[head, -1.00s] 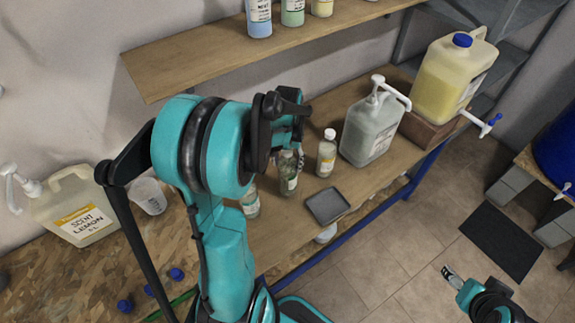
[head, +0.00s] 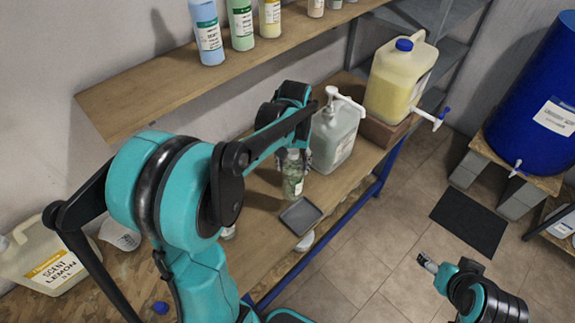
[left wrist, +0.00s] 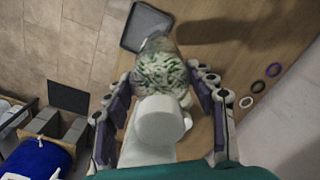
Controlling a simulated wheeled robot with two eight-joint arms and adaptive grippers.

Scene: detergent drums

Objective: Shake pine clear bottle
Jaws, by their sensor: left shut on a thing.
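A clear bottle with green bits inside and a white cap (left wrist: 160,120) is between the fingers of my left gripper (left wrist: 160,100), which is shut on it. In the head view this bottle (head: 292,178) is roughly upright, behind the grey tray and beside the pump jug. My left arm hides part of its top, and its label cannot be read. I cannot tell how far its base is above the bench. My right gripper (head: 427,262) is over the floor at the lower right, away from the bench. Its fingers are too small to judge.
The grey tray (head: 300,216) lies at the bench's front edge. A white pump jug (head: 335,138) and a yellow-filled jug (head: 398,85) stand to the right. A shelf (head: 150,95) with several bottles is above. A lemon jug (head: 55,262) stands at left.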

